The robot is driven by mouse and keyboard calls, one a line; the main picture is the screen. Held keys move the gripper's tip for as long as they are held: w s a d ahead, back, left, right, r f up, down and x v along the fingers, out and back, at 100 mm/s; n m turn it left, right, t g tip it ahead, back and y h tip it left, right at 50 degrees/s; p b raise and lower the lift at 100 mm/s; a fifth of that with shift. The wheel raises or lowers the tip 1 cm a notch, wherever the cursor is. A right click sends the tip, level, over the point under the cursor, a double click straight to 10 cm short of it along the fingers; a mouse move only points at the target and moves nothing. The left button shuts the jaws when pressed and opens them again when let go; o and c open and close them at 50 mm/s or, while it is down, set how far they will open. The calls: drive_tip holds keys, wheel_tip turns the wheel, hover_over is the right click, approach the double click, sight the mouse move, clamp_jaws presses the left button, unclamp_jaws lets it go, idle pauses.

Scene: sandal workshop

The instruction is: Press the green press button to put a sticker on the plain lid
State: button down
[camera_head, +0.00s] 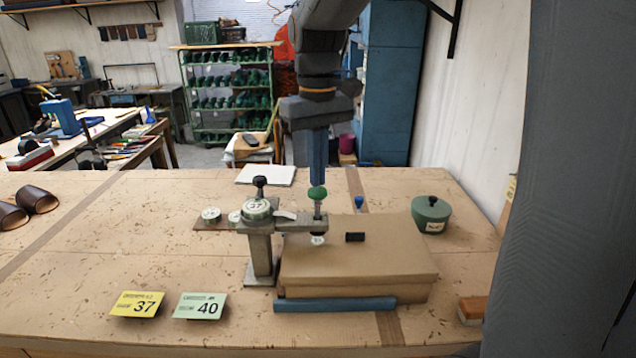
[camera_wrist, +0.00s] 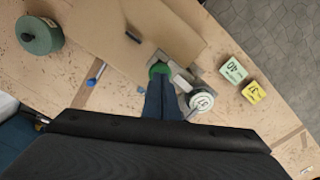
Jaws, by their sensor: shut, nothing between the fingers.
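The green press button (camera_head: 318,193) tops the plunger of a grey metal sticker press (camera_head: 262,250). My gripper (camera_head: 318,182) is shut and points straight down, its blue fingertips right above the button; I cannot tell if they touch. The wrist view shows the button (camera_wrist: 158,70) just ahead of the fingertips (camera_wrist: 161,80). The brown lid (camera_head: 385,262) lies on a box under the press arm. A small white patch shows below the plunger at the lid's left side; I cannot tell whether it is on the lid. A sticker roll marked 37 (camera_head: 257,208) sits on the press.
A yellow card 37 (camera_head: 137,304) and a green card 40 (camera_head: 200,306) lie front left. A blue roll (camera_head: 335,304) lies before the box. A dark green lidded pot (camera_head: 431,215) stands right, and a black block (camera_head: 355,237) is on the lid.

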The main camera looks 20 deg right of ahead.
drive_tip(key=shift+r+p, duration=1.6)
drive_tip(key=shift+r, duration=0.5)
drive_tip(key=shift+f, duration=0.1)
